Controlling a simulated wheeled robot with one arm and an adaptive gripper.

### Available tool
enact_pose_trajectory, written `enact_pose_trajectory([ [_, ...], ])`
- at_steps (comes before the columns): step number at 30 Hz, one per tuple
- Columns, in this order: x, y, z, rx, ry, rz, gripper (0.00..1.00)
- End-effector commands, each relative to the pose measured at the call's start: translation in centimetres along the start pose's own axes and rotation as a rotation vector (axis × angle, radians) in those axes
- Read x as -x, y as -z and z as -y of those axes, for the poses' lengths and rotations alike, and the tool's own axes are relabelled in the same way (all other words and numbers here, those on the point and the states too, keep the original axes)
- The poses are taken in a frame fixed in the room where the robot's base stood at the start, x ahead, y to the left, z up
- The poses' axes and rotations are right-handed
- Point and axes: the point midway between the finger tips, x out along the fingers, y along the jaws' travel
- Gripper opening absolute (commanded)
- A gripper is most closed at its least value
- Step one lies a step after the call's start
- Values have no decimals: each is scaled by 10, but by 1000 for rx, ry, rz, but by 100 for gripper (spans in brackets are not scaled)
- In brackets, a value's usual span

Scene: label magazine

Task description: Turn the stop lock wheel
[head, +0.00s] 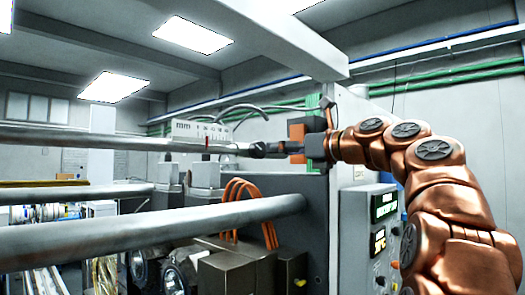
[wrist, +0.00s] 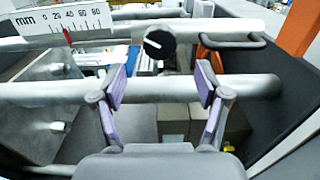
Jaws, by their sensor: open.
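The stop lock wheel appears to be the round black knob (wrist: 160,42) with a white mark, on a metal rail beside the millimetre scale (wrist: 65,22) in the wrist view. My gripper (wrist: 161,84) is open and empty, its two purple-padded fingers apart on either side below the knob in the picture. The knob lies beyond the fingertips and between their lines, not gripped. In the head view, my gripper (head: 268,150) reaches left along the upper rail; the knob cannot be told clearly from the dark fingers there. The scale (head: 200,131) also shows there with a red pointer.
A thick metal bar (wrist: 60,92) crosses behind the fingers in the wrist view. A dark side wall (wrist: 292,100) and an orange part (wrist: 299,28) stand at the right.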

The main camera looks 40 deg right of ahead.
Motion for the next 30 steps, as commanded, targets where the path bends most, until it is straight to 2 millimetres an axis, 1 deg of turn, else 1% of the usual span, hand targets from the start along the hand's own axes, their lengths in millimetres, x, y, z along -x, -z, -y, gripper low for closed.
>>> enact_pose_trajectory([
  [9, -44, 2, 2, -2, 1, -5, 74],
  [15, -66, 2, 0, 0, -2, -5, 74],
  [20, -73, 2, 0, 0, -1, -3, 74],
  [27, -73, 2, 0, 0, -1, -3, 74],
  [29, -73, 2, 0, 0, -1, -3, 69],
  [30, -73, 2, 0, 0, -1, -3, 65],
])
